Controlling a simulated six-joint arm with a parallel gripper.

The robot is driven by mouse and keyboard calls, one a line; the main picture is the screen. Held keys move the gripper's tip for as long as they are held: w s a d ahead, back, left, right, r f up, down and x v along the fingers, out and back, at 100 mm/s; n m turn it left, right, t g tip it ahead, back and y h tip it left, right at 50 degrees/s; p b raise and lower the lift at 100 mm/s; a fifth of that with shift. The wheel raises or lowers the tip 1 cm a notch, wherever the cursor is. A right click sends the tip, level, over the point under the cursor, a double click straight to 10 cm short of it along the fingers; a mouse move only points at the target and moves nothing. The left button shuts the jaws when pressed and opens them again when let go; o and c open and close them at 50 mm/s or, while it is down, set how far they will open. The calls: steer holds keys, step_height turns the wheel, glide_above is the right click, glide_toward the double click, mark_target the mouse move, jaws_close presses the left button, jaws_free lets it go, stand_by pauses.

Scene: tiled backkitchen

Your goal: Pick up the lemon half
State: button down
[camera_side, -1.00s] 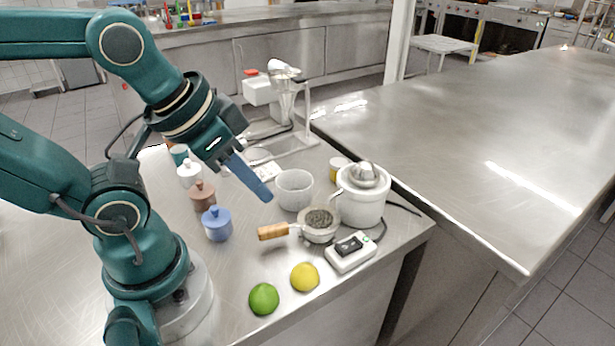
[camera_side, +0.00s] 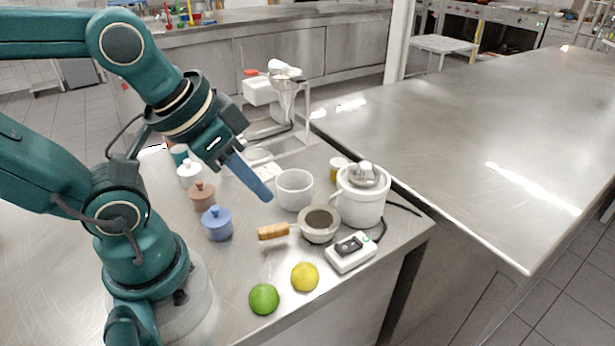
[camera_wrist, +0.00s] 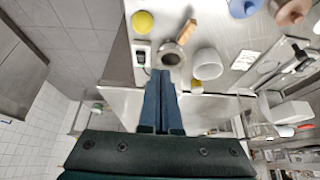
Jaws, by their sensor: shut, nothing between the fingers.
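The lemon half (camera_side: 305,277) is a yellow, rounded piece on the steel counter near its front edge, just right of a green lime (camera_side: 264,298). In the wrist view the lemon half (camera_wrist: 142,22) shows at the top left; its cut face is not seen in either view. My gripper (camera_side: 266,196) is shut and empty, its blue fingers slanting down above the counter beside the white bowl, well behind the lemon half. In the wrist view the two fingers of my gripper (camera_wrist: 160,74) lie together.
A blue lidded pot (camera_side: 217,224) stands to the left. The counter left of the lime is bare.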

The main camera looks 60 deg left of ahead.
steer(key=shift+c, duration=0.6)
jaws_free()
steer(key=n+g, duration=0.3)
steer(key=g, duration=0.2)
glide_above(305, 268)
steer(key=f, duration=0.9)
steer(key=shift+w+a+f, duration=0.15)
steer(key=shift+w+f, duration=0.1)
steer(key=shift+f, duration=0.05)
steer(key=shift+s+f+g, duration=0.25)
steer(key=shift+f+g, duration=0.05)
steer(key=shift+f, duration=2.6)
